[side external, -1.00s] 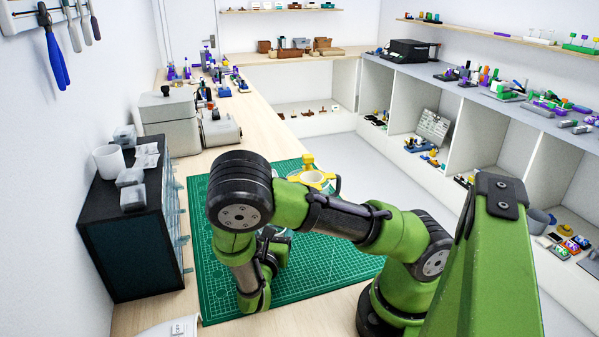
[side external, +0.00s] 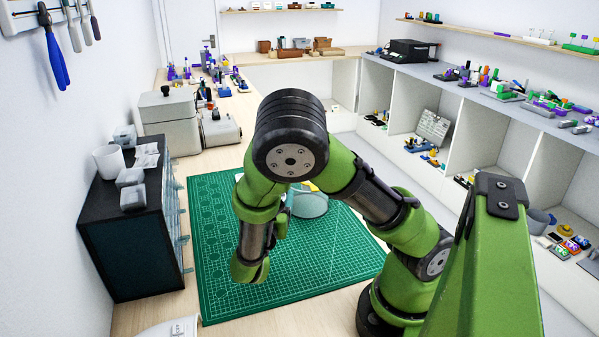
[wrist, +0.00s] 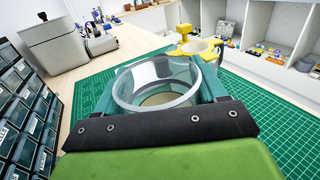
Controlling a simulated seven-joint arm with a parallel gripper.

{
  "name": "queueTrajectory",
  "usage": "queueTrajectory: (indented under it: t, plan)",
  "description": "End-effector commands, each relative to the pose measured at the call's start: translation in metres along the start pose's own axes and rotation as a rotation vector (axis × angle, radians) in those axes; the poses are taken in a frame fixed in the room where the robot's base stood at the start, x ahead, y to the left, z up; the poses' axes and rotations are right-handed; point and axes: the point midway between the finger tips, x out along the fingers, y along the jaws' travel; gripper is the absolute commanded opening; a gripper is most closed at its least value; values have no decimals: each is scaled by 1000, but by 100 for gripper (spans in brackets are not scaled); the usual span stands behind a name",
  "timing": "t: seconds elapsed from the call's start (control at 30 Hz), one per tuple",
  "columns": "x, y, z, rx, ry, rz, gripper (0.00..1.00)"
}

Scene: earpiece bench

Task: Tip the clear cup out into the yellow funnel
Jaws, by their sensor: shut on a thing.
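My gripper (wrist: 157,86) is shut on the clear cup (wrist: 155,98), with a teal finger on each side of it. The cup's round rim faces my wrist camera. In the side external view the cup (side external: 311,205) shows beside my arm, above the mat, and looks roughly upright. I cannot tell what is in it. The yellow funnel (wrist: 192,47) stands beyond the cup in the wrist view, a little to the right and apart from it. In the side external view my arm and the cup hide nearly all of the funnel.
The green cutting mat (side external: 215,250) is mostly clear. A black drawer cabinet (side external: 130,240) stands to its left, with a white cup (side external: 109,159) on top. Grey machines (side external: 168,118) stand on the bench behind.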

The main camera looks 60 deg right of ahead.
Motion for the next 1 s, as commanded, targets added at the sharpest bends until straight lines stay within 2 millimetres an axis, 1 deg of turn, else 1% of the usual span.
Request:
queueTrajectory:
  t: [0.17, 0.27, 0.37, 0.47, 0.57, 0.8, 1.0]
  plan:
    - [2, -2, 10, 2, 0, -9, 35]
    - [10, -7, 11, 0, -1, -34, 35]
    - [23, -12, 12, 0, -1, -77, 35]
    - [43, -10, 17, 4, -2, -139, 35]
    - [67, -6, 26, 8, -2, -224, 35]
    - [120, -1, 60, 11, -3, -478, 35]
    - [151, -2, 85, 8, -4, -703, 35]
